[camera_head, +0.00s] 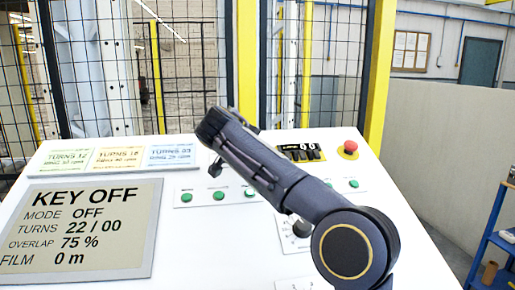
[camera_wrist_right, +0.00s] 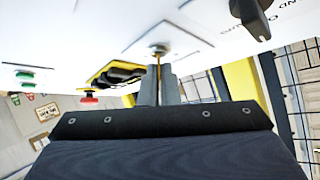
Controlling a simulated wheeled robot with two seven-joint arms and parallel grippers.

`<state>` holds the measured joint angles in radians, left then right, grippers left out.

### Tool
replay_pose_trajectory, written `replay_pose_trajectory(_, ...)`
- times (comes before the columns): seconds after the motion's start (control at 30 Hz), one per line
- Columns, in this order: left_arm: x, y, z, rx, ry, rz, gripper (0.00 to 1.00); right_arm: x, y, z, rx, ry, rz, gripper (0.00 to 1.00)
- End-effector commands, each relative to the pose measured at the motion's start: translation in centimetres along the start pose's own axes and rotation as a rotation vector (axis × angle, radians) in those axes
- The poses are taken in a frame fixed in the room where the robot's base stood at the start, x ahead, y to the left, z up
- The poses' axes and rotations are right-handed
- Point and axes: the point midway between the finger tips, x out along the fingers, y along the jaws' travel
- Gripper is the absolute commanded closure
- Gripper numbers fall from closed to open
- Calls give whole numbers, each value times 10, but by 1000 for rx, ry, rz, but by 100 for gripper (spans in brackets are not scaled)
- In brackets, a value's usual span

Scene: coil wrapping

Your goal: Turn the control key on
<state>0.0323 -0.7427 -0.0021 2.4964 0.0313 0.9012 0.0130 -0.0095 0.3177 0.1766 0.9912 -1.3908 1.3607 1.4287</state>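The control key shows as a thin brass strip (camera_wrist_right: 158,68) in the right wrist view, under its round metal lock (camera_wrist_right: 158,49) on the white panel. My right gripper (camera_wrist_right: 159,88) has its two grey fingers close together on either side of the key and looks shut on it. In the head view my right arm crosses the panel, and I cannot make out the key or the fingertips there. The screen (camera_head: 80,232) on the panel reads KEY OFF, with MODE OFF. My left gripper is not in view.
A mesh fence (camera_head: 185,75) stands behind.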

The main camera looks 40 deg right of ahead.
Motion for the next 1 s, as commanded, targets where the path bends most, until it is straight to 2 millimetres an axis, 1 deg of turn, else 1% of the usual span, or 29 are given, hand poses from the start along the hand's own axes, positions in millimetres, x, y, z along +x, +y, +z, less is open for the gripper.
replay_pose_trajectory(0.03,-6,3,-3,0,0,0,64,-3,-4,-2,30,-2,28,100)
replay_pose_trajectory(0.27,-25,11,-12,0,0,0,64,-3,-6,-4,188,-1,180,100)
replay_pose_trajectory(0.7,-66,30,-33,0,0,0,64,-1,-8,-5,454,-1,430,100)
replay_pose_trajectory(1.0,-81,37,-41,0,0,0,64,1,-8,-4,551,-2,521,100)
